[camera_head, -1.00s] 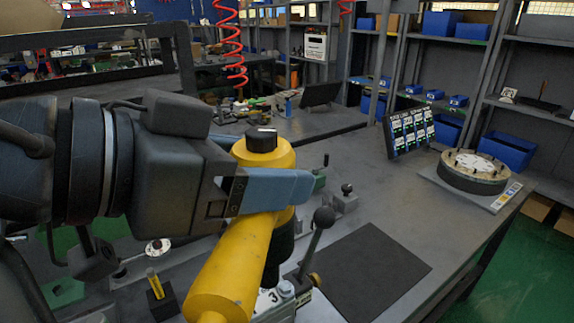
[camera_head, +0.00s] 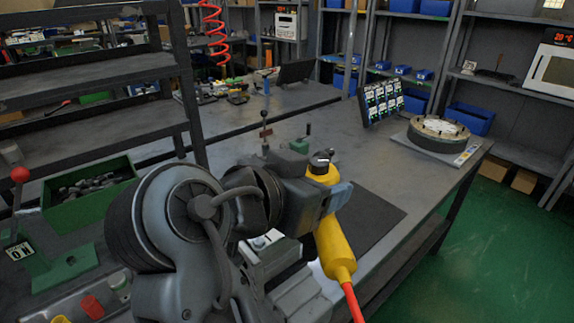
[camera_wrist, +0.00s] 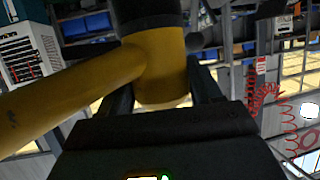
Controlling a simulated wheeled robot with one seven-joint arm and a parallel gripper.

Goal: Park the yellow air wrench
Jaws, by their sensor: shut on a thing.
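The yellow air wrench (camera_head: 331,243) is held in my gripper (camera_head: 335,195), above the workbench near its front edge. My gripper is shut on the wrench's yellow body, just below its black-capped top. Its handle slants down and to the right in the head view, with a red hose at its end. In the wrist view the wrench (camera_wrist: 155,65) fills the space between the dark fingers, and its handle runs off to the left. Its dark nose shows at the top there. No parking holder for it can be clearly made out.
A dark mat (camera_head: 375,217) lies on the bench beside the wrench. A round flange (camera_head: 438,134) on a plate and a display board (camera_head: 381,101) stand farther right. A green bin (camera_head: 90,194) and a red-knobbed lever (camera_head: 20,174) are at left.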

